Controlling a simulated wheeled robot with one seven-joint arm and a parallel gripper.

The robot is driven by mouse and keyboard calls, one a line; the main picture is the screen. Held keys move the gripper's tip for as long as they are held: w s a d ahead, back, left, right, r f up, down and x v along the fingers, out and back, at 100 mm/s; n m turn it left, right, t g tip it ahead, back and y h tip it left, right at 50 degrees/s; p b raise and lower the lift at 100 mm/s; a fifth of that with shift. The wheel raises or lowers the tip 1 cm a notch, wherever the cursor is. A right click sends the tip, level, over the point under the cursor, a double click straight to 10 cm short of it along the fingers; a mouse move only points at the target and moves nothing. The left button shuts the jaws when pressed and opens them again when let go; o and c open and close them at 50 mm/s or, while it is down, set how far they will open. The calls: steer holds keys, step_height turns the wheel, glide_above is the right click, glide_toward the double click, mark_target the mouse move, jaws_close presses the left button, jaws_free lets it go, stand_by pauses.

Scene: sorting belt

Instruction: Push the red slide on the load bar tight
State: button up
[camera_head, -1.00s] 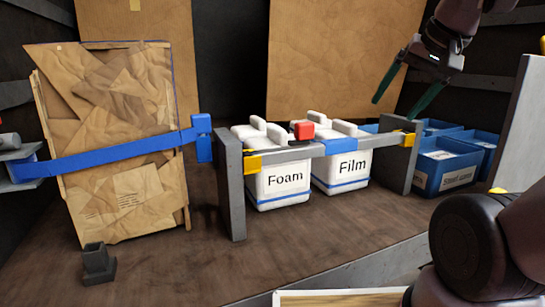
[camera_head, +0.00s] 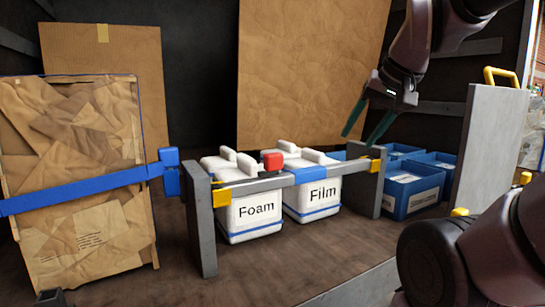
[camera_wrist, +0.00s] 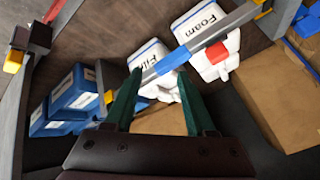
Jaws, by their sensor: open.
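The red slide (camera_head: 272,161) sits on the grey load bar (camera_head: 258,184), left of the bar's blue middle section (camera_head: 311,176). It also shows in the wrist view (camera_wrist: 217,53). The bar runs in front of two white boxes, marked Foam (camera_head: 256,210) and Film (camera_head: 323,194), between grey uprights. Yellow pieces (camera_head: 222,197) mark the bar's ends. My gripper (camera_head: 361,139) is open and empty, above and behind the bar's right end, apart from the red slide. In the wrist view its green fingers (camera_wrist: 156,88) are spread near the bar's blue section.
Several blue bins (camera_head: 411,189) stand right of the right upright. A wrapped brown crate (camera_head: 75,160) with a blue strap (camera_head: 80,189) stands at the left. A grey panel (camera_head: 489,150) with a yellow handle stands at the right. The floor before the boxes is clear.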

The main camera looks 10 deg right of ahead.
steer(key=shift+w+r, duration=0.1)
steer(key=shift+w, duration=0.1)
steer(key=c, duration=0.5)
steer(key=w+r+m+g, duration=0.1)
steer(key=w, duration=0.2)
steer(key=w+a+r+m+g, duration=0.1)
steer(key=w+m+g, duration=0.1)
steer(key=w, duration=0.2)
steer(key=w+a+m+g+y, duration=0.1)
steer(key=w, duration=0.2)
steer(key=shift+w+a+r+m+g, duration=0.15)
steer(key=shift+a+r+m+g, duration=0.05)
steer(key=shift+r+m+g, duration=0.2)
jaws_close()
steer(key=w+a+f+m+g+y, duration=0.1)
steer(key=w+m+g, duration=0.3)
steer(key=w, duration=0.6)
steer(key=shift+a+f+m, duration=0.3)
steer(key=shift+a+f, duration=0.1)
steer(key=shift+a, duration=0.3)
